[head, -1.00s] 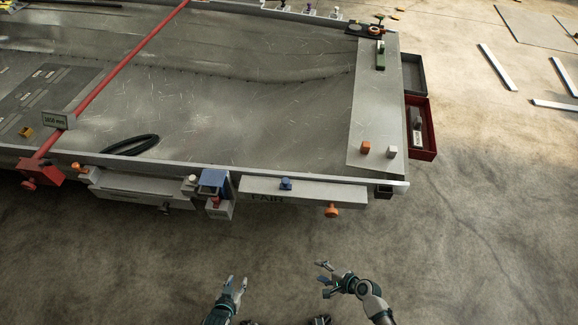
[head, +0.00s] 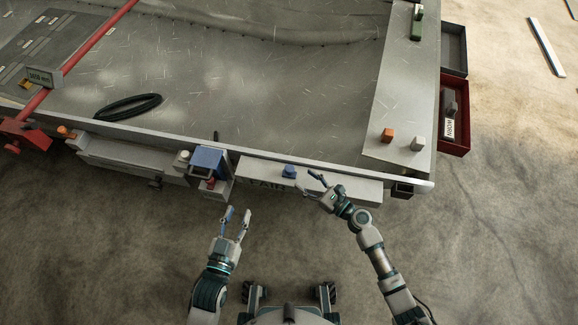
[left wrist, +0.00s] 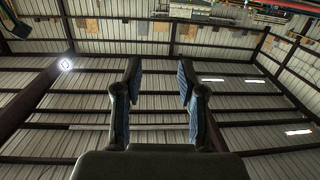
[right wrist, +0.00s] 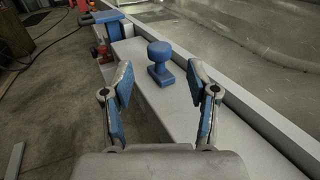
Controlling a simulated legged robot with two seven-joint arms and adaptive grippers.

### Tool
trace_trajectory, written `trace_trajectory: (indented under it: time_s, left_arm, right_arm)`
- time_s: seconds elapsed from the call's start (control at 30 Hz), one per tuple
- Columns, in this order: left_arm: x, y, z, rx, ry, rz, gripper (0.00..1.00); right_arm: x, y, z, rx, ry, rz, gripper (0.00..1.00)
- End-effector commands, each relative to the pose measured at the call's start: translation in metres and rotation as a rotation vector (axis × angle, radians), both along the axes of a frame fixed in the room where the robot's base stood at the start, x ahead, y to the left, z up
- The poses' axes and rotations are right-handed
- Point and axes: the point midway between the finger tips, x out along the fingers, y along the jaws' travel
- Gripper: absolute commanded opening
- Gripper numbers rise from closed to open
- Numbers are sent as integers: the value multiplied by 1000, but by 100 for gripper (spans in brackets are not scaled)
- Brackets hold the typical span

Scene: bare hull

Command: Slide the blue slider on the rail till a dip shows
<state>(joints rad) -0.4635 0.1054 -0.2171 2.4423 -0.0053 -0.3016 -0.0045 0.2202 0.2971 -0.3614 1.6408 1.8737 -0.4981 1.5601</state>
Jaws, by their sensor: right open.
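The blue slider (head: 289,172) sits on top of the grey rail (head: 340,190) along the hull's front edge. In the right wrist view the slider (right wrist: 160,62) is a blue block with a round knob, standing between and beyond the open fingers. My right gripper (head: 315,185) is open, just right of the slider and apart from it. It also shows in the right wrist view (right wrist: 160,95). My left gripper (head: 237,218) is open and empty in front of the rail, left of the slider. The left wrist view (left wrist: 160,80) shows only roof beams between its fingers. No dip is visible on the rail.
A blue clamp-like block (head: 207,160) stands left of the rail. An orange block (head: 388,134) and a white block (head: 418,143) sit on the panel at right. A red bin (head: 453,145) hangs at the right edge. The hull's raised rim (head: 330,170) runs behind the rail.

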Motion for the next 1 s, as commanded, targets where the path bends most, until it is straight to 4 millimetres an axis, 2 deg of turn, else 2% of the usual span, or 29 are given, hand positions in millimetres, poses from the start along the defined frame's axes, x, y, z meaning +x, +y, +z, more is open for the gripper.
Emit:
trace_trajectory:
  time_s: [0.1, 0.3, 0.47, 0.77, 0.87, 1.0]
  left_arm:
    - [1, -1, 4, -14, -40, -1, 40]
    - [2, 0, 13, -37, -108, -1, 40]
    - [2, 0, 19, -47, -140, -1, 40]
    - [4, -2, 20, -47, -146, -2, 40]
    - [4, -2, 20, -47, -145, -1, 40]
    - [4, -2, 19, -47, -145, -1, 40]
  right_arm:
    - [18, 23, -1, 0, 0, 1, 59]
    - [40, 50, -2, -4, 0, 0, 59]
    - [48, 60, -1, -4, 0, 1, 59]
    - [50, 59, 0, -2, -1, 0, 59]
    - [50, 59, 0, -2, -1, 0, 37]
    - [50, 60, -1, -3, -1, -1, 2]
